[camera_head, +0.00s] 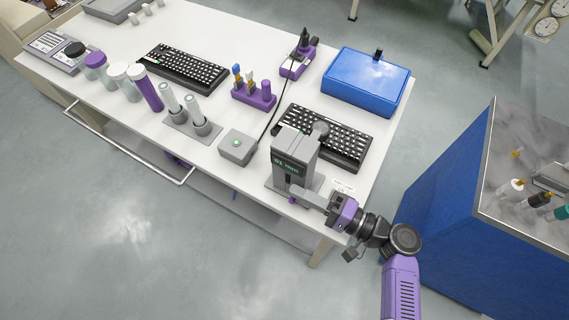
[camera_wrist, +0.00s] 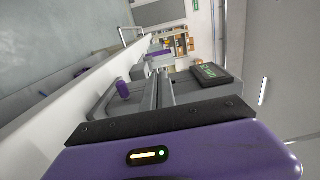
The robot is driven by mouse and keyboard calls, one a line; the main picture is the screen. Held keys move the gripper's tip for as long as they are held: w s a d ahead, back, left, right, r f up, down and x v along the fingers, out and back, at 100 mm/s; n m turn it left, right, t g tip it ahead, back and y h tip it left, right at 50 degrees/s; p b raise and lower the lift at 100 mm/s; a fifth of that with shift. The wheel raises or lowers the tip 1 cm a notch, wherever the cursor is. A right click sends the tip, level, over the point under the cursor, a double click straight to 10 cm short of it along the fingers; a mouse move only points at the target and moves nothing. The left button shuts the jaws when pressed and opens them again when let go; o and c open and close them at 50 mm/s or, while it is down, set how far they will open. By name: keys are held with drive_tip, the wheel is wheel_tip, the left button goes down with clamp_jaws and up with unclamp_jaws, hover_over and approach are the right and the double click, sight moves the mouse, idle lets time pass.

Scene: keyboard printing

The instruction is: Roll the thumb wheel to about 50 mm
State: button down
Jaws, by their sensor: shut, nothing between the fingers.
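The grey upright gauge (camera_head: 296,150) stands on a flat base at the front right of the table. Its dark display shows green digits ending in mm, too small to read surely; the display (camera_wrist: 211,72) also shows in the wrist view, turned sideways. A small purple knob, seemingly the thumb wheel (camera_head: 292,200), sits low at the gauge's front base; in the wrist view the purple knob (camera_wrist: 123,90) is left of centre. My gripper (camera_head: 298,192) is shut and empty, its grey fingers close by the gauge's lower front. I cannot tell whether they touch the knob.
A grey box with a green button (camera_head: 237,147) stands left of the gauge. A keyboard (camera_head: 327,137) lies behind it, and a blue case (camera_head: 366,82) farther back. A blue cabinet (camera_head: 450,190) stands right of the table. The floor in front is clear.

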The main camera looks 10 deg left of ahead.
drive_tip(key=shift+x, duration=1.15)
drive_tip(key=shift+w+d+b, duration=0.15)
drive_tip(key=shift+w+b, duration=0.05)
drive_tip(key=shift+b, duration=0.15)
drive_tip(key=shift+f+b, duration=0.25)
drive_tip(key=shift+b, duration=0.5)
drive_tip(key=shift+s, duration=0.35)
drive_tip(key=shift+v, duration=2.85)
drive_tip(key=shift+s, duration=0.1)
